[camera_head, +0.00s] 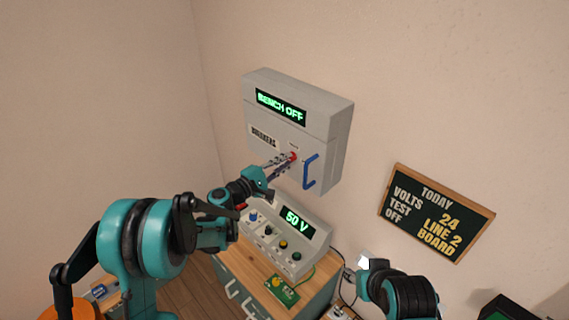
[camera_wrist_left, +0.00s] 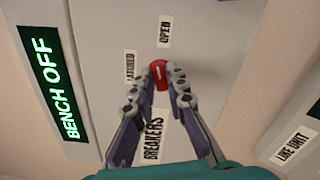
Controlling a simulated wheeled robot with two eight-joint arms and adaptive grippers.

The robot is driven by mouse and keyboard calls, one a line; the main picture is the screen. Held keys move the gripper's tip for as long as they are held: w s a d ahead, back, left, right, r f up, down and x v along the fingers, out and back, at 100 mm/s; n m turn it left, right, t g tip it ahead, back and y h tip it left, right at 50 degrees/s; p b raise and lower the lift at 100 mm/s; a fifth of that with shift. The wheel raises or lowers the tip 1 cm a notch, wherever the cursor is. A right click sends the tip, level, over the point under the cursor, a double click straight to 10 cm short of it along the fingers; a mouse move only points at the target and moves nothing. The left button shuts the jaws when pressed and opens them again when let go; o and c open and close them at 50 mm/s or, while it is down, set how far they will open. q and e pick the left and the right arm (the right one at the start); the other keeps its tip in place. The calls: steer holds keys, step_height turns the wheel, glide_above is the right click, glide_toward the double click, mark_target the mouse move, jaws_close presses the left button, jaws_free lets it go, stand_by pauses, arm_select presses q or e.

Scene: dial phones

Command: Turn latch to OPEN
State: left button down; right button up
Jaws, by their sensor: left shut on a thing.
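The red latch (camera_head: 294,156) sits on the front of the grey breaker box (camera_head: 260,85) on the wall. It also shows in the left wrist view (camera_wrist_left: 160,80), below the OPEN label (camera_wrist_left: 165,31) and beside the LATCHED label (camera_wrist_left: 130,65). My left gripper (camera_head: 287,161) is shut on the latch, one finger on each side, as the left wrist view shows (camera_wrist_left: 159,74). The latch lies roughly lengthwise between the fingers. Which label its small white mark points at is hard to tell. The box display (camera_head: 280,107) reads BENCH OFF.
A blue handle (camera_head: 310,171) is just right of the latch. Below stands a grey 50 V supply (camera_head: 318,236) with several knobs, on a wooden-topped cabinet (camera_head: 262,290) with a green board (camera_head: 282,290). A chalkboard (camera_head: 437,212) hangs to the right. Part of my right arm shows at the bottom.

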arm_select(q)
steer(key=shift+f+m, duration=0.1)
steer(key=shift+m, duration=1.6)
steer(key=c, duration=1.5)
jaws_free()
steer(key=shift+c, duration=0.2)
steer(key=v, duration=1.2)
steer(key=shift+s+d, duration=0.1)
